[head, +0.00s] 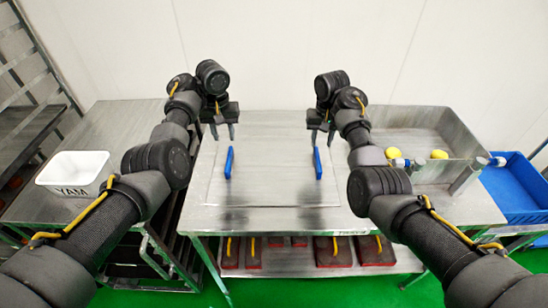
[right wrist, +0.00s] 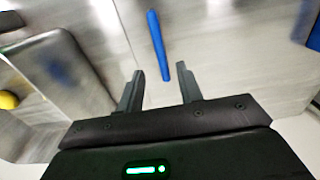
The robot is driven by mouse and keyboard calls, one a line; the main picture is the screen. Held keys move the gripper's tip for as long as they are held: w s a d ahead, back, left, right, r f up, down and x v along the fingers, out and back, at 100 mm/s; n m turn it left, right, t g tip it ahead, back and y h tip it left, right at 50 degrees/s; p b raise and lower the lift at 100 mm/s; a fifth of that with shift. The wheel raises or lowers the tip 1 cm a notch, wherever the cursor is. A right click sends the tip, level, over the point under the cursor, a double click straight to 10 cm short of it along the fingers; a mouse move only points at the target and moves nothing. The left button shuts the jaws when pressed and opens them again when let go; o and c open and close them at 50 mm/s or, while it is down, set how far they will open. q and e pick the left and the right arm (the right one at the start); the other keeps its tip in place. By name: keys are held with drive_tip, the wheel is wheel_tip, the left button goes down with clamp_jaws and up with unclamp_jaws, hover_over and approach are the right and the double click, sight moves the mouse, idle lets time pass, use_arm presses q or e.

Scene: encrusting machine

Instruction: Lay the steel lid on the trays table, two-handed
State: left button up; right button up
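My left gripper (head: 222,132) is open and empty, above and behind the left handle. My right gripper (head: 321,137) is open and empty, above and behind the right handle. In the right wrist view the right handle (right wrist: 158,45) is in front of the open fingers (right wrist: 160,90), apart from them.
A white tub (head: 75,172) stands on the left table. The table front is clear.

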drive_tip(key=shift+r, duration=1.25)
